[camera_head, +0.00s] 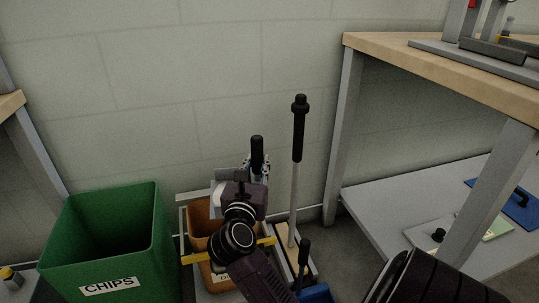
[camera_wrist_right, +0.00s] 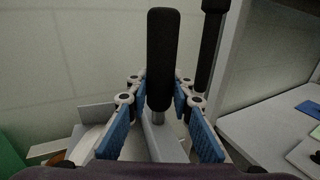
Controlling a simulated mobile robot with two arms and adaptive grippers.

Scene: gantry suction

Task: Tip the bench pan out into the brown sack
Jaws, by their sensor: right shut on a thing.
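The bench pan is light grey (camera_head: 229,176) with an upright black handle (camera_head: 257,150). My right gripper (camera_head: 258,165) is shut on the pan's handle, largely hidden behind my wrist in the head view. In the right wrist view, the blue-padded fingers (camera_wrist_right: 160,98) stand on either side of the handle (camera_wrist_right: 160,55), with the pan's grey body (camera_wrist_right: 96,114) below and to the left. The brown sack (camera_head: 199,217) is open in a pale frame, below the pan in the picture. My arm hides its middle and part of its label. The pan's contents are not visible.
A green bin marked CHIPS (camera_head: 105,245) stands left of the sack. A long black-handled tool (camera_head: 298,130) stands upright to the right. A wood-topped bench (camera_head: 400,55) with a lower shelf (camera_head: 385,220) is at right.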

